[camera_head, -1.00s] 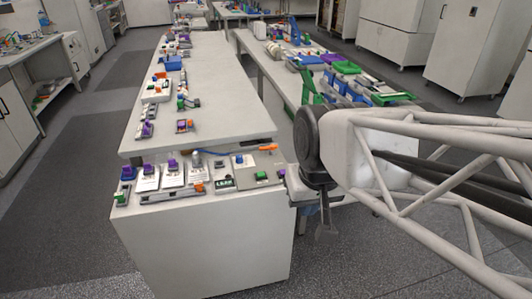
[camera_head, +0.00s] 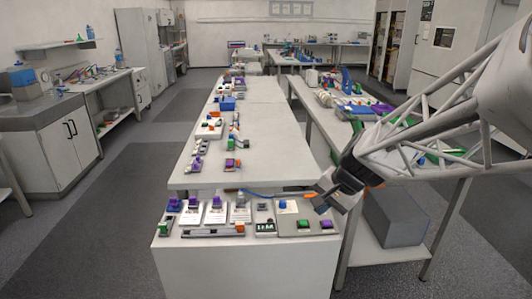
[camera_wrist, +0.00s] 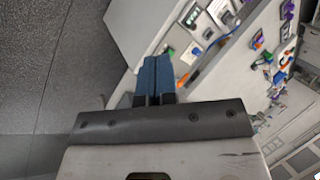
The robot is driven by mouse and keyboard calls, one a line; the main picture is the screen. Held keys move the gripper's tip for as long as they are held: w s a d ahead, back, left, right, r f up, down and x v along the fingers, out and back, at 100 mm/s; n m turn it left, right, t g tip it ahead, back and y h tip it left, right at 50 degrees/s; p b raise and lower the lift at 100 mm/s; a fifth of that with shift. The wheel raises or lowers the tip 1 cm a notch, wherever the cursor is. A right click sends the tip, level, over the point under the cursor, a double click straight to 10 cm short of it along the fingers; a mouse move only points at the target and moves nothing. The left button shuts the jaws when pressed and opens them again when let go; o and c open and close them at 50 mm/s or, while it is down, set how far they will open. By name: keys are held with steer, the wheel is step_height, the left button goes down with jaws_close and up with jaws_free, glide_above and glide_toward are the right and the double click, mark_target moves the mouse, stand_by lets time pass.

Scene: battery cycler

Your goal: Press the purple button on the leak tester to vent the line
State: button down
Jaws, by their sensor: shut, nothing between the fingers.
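My gripper (camera_head: 326,202) is at the right end of the near bench's front shelf, over the right edge of a flat panel (camera_head: 291,229). Its dark blue fingers are together and empty in the wrist view (camera_wrist: 153,75). Purple buttons stand on white units along the shelf: one at the left (camera_head: 174,204), one beside it (camera_head: 194,202) and another right of that (camera_head: 216,202). A small dark unit with green lettering that looks like LEAK (camera_head: 265,228) is left of the panel. I cannot tell which unit is the leak tester.
The panel carries a blue-purple knob (camera_head: 283,204), a green button (camera_head: 303,225) and an orange part. A blue cable (camera_head: 262,193) runs behind it. The raised white benchtop (camera_head: 265,150) has a clear middle and small devices along its left side. A side table stands at right.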

steer(key=w+d+f+m+t+y, duration=0.1)
steer(key=w+d+f+m, duration=0.15)
steer(key=w, duration=0.45)
steer(key=w+d+f+m+t, duration=0.1)
steer(key=w+d+f+m, duration=0.15)
steer(key=w, duration=0.35)
steer(key=m+t, duration=0.2)
steer(key=m, duration=0.4)
glide_above(327, 223)
step_height(327, 223, down, 10)
steer(key=shift+y, duration=0.3)
steer(key=shift+f, duration=4.3)
steer(key=shift+f, duration=0.95)
steer(key=shift+r, duration=0.95)
